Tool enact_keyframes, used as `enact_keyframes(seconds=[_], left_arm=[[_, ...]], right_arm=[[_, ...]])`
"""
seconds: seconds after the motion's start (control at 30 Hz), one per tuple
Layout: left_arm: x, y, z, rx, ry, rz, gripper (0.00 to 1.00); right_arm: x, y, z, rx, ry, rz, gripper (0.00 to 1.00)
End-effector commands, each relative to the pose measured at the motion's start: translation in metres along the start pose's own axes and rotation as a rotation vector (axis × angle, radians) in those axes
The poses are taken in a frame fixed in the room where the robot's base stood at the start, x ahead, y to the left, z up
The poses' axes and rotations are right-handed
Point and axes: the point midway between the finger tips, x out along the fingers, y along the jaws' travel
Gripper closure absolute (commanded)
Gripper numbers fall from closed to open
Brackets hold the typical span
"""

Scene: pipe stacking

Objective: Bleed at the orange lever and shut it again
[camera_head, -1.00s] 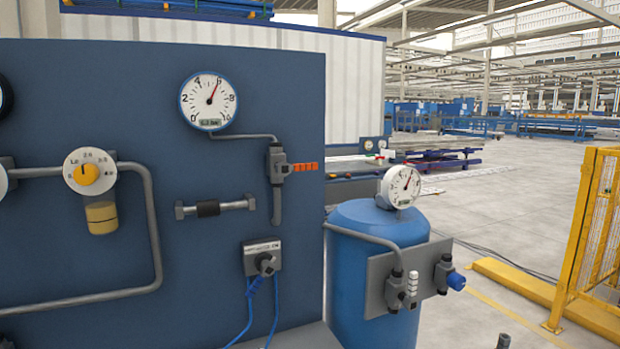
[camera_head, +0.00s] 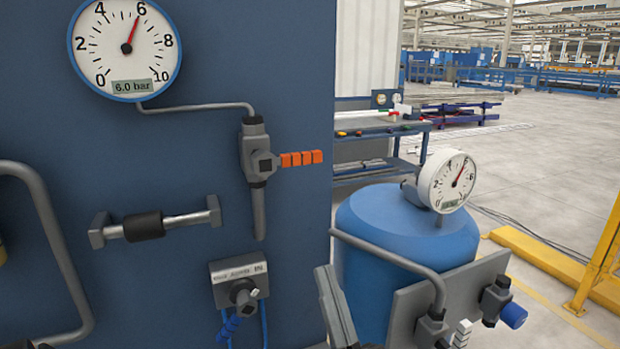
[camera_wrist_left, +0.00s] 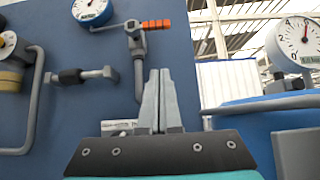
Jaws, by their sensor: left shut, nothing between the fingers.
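The orange lever (camera_head: 300,158) sticks out level to the right from a grey valve (camera_head: 258,155) on the blue panel, near its right edge. It also shows at the top of the left wrist view (camera_wrist_left: 156,24). The round gauge (camera_head: 125,46) above left reads 6.0 bar, with its red needle near 6. My left gripper (camera_head: 326,274) shows at the bottom middle, below the lever and apart from it. In the left wrist view its two fingers (camera_wrist_left: 160,74) are together and empty, pointing up toward the panel. My right gripper is not in view.
A blue tank (camera_head: 405,235) with its own gauge (camera_head: 447,181) and a grey valve plate (camera_head: 445,300) stands right of the panel. A connector block with blue hoses (camera_head: 240,283) sits below the valve.

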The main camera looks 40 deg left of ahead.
Motion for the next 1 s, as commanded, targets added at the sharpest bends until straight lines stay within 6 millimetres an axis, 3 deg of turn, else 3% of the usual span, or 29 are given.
enact_keyframes(seconds=[0.13,0.37,0.87,1.0], left_arm=[[0.000,0.000,0.000,0.001,0.000,-0.001,1.00],[0.007,0.000,0.001,0.002,-0.002,0.000,1.00],[0.104,-0.001,0.003,0.002,-0.005,-0.001,1.00],[0.119,0.000,0.019,0.000,-0.003,-0.001,1.00]], right_arm=[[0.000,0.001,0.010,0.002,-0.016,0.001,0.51],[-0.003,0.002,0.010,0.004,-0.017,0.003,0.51],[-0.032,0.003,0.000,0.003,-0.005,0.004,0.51],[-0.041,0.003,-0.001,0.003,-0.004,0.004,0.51]])
